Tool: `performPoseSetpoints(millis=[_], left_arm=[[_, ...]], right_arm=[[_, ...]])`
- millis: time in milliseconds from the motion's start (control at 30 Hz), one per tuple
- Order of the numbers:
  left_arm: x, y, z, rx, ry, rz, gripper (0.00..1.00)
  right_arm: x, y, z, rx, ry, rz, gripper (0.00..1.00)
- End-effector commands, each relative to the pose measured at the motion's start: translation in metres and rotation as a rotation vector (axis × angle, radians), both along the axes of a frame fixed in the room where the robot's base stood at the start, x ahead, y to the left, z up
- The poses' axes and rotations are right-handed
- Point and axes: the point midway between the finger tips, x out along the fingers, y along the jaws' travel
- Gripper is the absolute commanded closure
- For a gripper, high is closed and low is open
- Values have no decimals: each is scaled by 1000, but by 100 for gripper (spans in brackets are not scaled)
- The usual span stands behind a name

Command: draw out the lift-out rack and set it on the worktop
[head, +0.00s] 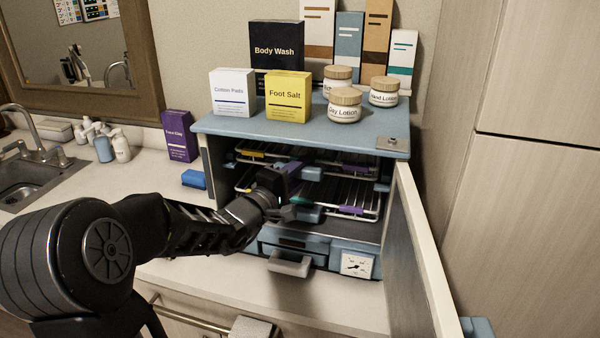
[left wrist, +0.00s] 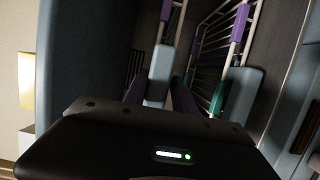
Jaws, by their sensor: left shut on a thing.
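An upper wire rack (head: 265,160) and a lower wire rack (head: 372,200) sit inside the open blue cabinet (head: 225,126). Each has a light-blue front grip. My left gripper (head: 294,190) reaches in from the left at the rack fronts and partly covers them. In the left wrist view, which is turned sideways, its fingers (left wrist: 158,92) are shut on the grip of the upper rack (left wrist: 160,70). The lower rack's grip (left wrist: 238,88) is beside the fingers, apart from them. Purple, yellow and green pieces are on the racks. My right gripper is not in view.
The cabinet door (head: 425,260) stands open on the right. A drawer with a grey handle (head: 289,262) and a dial (head: 356,264) are below the racks. Boxes and jars (head: 344,105) stand on the cabinet top. The worktop (head: 170,245) has bare room at front and left.

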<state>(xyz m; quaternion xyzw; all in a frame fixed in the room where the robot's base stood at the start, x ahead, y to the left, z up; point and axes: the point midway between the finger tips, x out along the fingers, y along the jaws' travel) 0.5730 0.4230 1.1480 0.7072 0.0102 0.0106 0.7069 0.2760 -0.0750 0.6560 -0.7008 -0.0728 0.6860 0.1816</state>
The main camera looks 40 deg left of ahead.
Motion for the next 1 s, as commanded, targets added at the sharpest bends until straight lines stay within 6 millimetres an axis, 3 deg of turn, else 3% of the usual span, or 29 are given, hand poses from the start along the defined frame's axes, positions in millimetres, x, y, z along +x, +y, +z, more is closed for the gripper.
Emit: performPoseSetpoints(millis=[1000], left_arm=[[0,0,3,1,-2,0,100]], right_arm=[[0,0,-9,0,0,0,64]])
